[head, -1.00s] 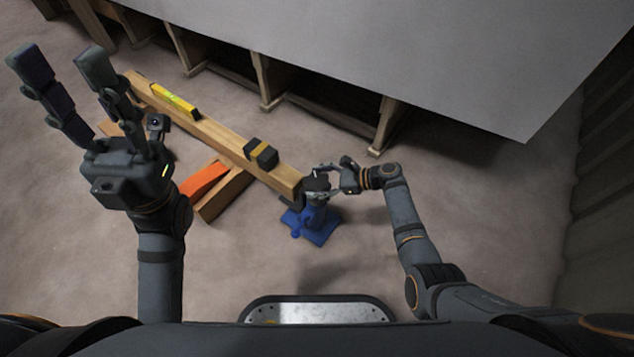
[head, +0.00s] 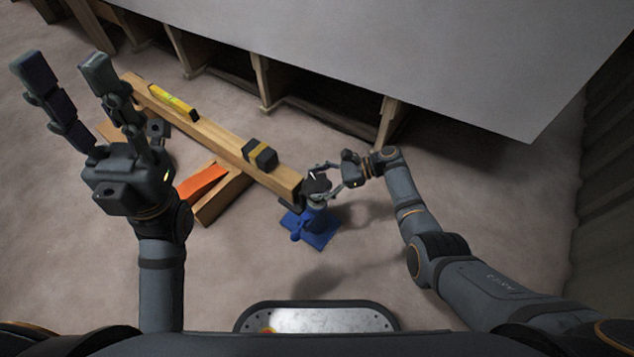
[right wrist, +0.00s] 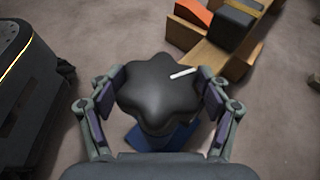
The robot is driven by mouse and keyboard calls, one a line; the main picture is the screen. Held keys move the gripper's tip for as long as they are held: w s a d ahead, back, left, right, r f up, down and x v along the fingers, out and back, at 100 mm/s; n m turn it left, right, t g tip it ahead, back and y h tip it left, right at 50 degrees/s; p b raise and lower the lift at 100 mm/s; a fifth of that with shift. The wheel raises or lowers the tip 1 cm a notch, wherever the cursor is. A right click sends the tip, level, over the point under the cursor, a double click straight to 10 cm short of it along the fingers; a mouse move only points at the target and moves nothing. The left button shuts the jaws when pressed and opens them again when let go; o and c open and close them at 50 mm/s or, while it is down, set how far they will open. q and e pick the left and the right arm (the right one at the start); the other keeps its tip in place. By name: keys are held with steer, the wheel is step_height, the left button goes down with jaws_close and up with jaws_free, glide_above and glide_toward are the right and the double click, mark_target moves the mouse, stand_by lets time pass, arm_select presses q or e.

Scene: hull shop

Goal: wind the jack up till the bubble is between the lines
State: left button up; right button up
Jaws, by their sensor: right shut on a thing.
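The blue jack (head: 311,227) stands on the floor by the near right end of a wooden beam (head: 222,142). Its black lobed knob (right wrist: 160,92) with a white mark sits between the fingers of my right gripper (head: 330,182), which also shows in the right wrist view (right wrist: 155,95), shut on the knob. A yellow spirit level (head: 173,102) lies on the beam toward its far left end; its bubble is too small to read. My left gripper (head: 72,85) is raised at the left with its fingers spread, open and empty.
A black block with a yellow band (head: 260,153) sits on the beam. A shorter timber (head: 224,194) with an orange piece (head: 203,184) lies below the beam. A large grey panel (head: 400,50) on wooden supports spans the back. The floor at right is clear.

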steer(key=o, duration=0.9)
steer(key=shift+s+f, duration=0.1)
steer(key=shift+f, duration=0.1)
steer(key=shift+c, duration=0.2)
steer(key=shift+r, duration=0.1)
steer(key=shift+d+r, duration=0.1)
steer(key=shift+d, duration=0.25)
steer(key=v, duration=1.1)
steer(key=shift+d, duration=0.1)
